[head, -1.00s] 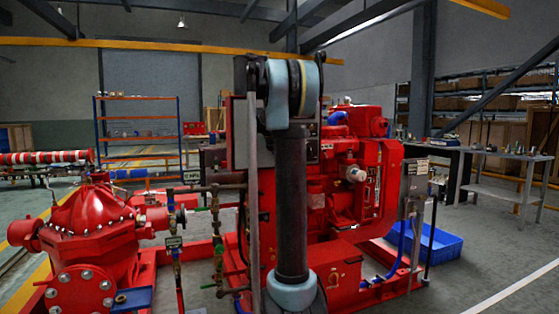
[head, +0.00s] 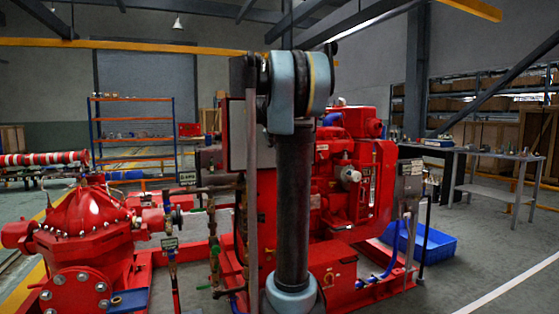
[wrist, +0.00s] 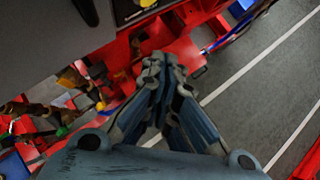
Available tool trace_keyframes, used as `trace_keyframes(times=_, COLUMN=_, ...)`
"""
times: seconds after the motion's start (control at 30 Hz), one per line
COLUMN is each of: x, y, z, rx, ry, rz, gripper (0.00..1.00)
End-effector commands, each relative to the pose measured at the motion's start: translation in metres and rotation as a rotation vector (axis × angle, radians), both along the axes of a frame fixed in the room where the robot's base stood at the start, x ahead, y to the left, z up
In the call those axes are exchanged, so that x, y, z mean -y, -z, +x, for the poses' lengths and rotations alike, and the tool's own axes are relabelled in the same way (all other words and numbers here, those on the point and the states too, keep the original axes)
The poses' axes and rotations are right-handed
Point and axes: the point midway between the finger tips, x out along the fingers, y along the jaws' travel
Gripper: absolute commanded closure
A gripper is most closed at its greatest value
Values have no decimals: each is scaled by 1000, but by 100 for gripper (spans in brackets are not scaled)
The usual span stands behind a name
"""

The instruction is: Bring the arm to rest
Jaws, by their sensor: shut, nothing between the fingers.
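My gripper (wrist: 162,72) shows in the wrist view with its fingertips together and nothing between them. Below it in that view are red pumpset parts and grey floor; the fingers appear apart from them. The head view does not show my gripper. My arm (head: 293,200) stands there as a dark upright link with pale blue joints at top and bottom, in front of the red diesel engine (head: 345,185). It hides part of the engine and its frame.
A red pump (head: 85,240) stands at the left, with pipes and valves (head: 213,235) beside it. A control box (head: 410,180) on a post and a blue crate (head: 435,243) are at the right. A workbench (head: 490,190) stands farther back. Floor at the lower right is clear.

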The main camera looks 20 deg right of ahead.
Motion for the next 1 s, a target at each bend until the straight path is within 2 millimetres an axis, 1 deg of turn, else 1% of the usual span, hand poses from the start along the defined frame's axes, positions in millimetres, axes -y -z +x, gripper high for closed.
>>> trace_keyframes(times=0.1, x=0, y=-13, z=-14, rx=0, ry=-1, rz=1, gripper=100)
trace_keyframes(times=0.23, x=1, y=-23, z=-23, rx=0, ry=-1, rz=1, gripper=100)
trace_keyframes(times=0.37, x=1, y=-27, z=-29, rx=2, ry=4, rz=5, gripper=100)
trace_keyframes(times=0.47, x=-4, y=-23, z=-40, rx=15, ry=37, rz=42, gripper=100)
trace_keyframes(times=0.57, x=-15, y=-9, z=-63, rx=48, ry=123, rz=127, gripper=100)
trace_keyframes(times=0.67, x=-30, y=12, z=-96, rx=93, ry=255, rz=253, gripper=100)
trace_keyframes(times=0.7, x=-36, y=22, z=-110, rx=112, ry=314, rz=308, gripper=100)
trace_keyframes(times=0.87, x=-61, y=62, z=-167, rx=177, ry=556, rz=510, gripper=100)
trace_keyframes(times=0.9, x=-67, y=73, z=-181, rx=191, ry=621, rz=557, gripper=100)
trace_keyframes(times=0.97, x=-76, y=89, z=-202, rx=210, ry=715, rz=628, gripper=100)
trace_keyframes(times=1.0, x=-82, y=100, z=-216, rx=224, ry=780, rz=671, gripper=100)
